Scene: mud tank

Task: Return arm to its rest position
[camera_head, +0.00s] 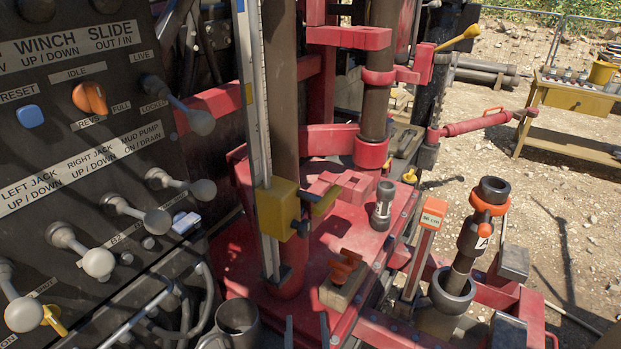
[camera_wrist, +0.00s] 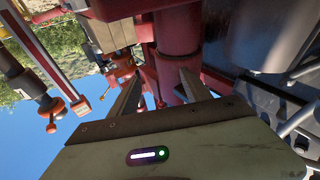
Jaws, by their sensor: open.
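My gripper (camera_head: 306,331) shows only as two thin grey fingertips at the bottom edge of the head view. They stand apart with nothing between them. In the wrist view my gripper (camera_wrist: 160,84) has its two fingers spread and empty, with a red column (camera_wrist: 178,45) of the rig beyond them. The rest of my arm is hidden below the head view, so its full pose cannot be seen.
A control panel (camera_head: 90,140) with several levers fills the left. Open gravel (camera_head: 550,230) lies right.

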